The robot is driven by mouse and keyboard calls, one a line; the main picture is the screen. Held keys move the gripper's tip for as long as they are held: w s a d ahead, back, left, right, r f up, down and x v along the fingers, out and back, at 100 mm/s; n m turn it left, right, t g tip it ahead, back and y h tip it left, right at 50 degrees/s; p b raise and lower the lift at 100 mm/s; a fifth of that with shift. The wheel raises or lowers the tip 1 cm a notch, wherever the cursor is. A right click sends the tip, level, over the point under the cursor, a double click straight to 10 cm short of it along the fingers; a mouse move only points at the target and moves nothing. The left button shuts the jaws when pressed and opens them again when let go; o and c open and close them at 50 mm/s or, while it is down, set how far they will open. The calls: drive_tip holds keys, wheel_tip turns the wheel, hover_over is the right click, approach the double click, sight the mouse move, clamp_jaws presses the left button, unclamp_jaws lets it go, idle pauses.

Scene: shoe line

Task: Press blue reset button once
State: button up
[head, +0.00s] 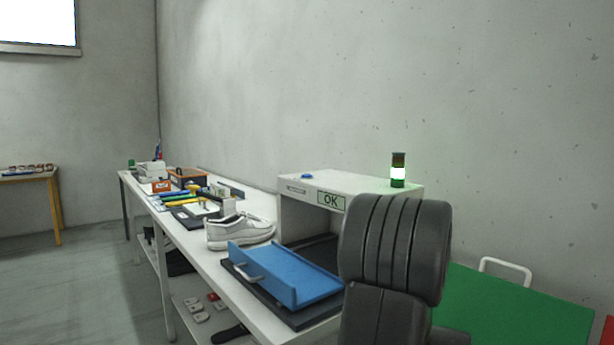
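A small blue button (307,176) sits on the top of a white box-shaped machine (357,184), near its left front edge. The machine has an "OK" sign (331,201) on its front and a signal light (398,171) on top, lit white-green. Nothing touches the button. A large dark grey ribbed part in the right foreground is my own arm, and it hides the machine's lower right part. My gripper is not in view.
A blue tray (284,275) with a handle lies on a dark base before the machine opening. A grey-white shoe (238,231) stands to its left. Tools and boxes crowd the far end of the white table (205,258). A green panel (515,310) is at lower right.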

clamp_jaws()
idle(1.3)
